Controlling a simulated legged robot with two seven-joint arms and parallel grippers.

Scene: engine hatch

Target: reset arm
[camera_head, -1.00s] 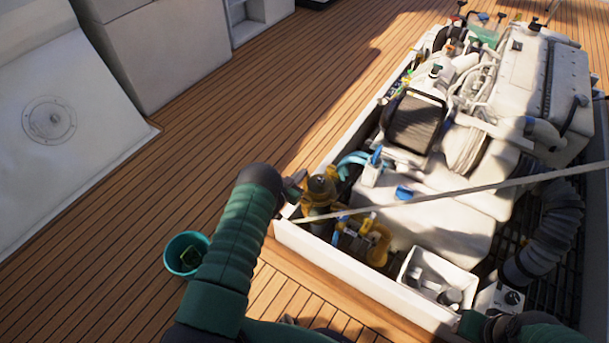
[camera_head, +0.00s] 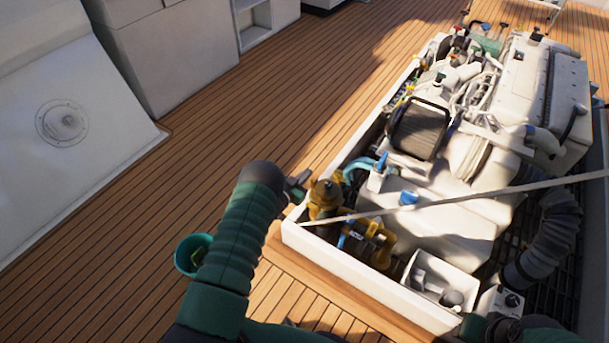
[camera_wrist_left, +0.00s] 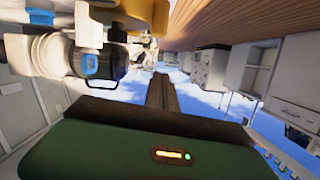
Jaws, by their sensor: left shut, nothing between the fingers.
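My left arm comes up from the bottom in the head view, in a green sleeve. Its left gripper (camera_head: 298,187) is at the near left corner of the engine hatch, close to a brass-coloured strainer (camera_head: 325,196); I cannot tell whether they touch. In the left wrist view the gripper's fingers (camera_wrist_left: 161,92) are together with nothing between them. Part of my right arm shows at the bottom right edge of the head view, but its gripper is not visible.
The open hatch has a white rim (camera_head: 340,268) around a white engine (camera_head: 535,85). A thin pole (camera_head: 470,199) crosses over it. A teal bucket (camera_head: 187,254) stands on the wooden deck left of my arm. The deck (camera_head: 230,125) beyond is clear.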

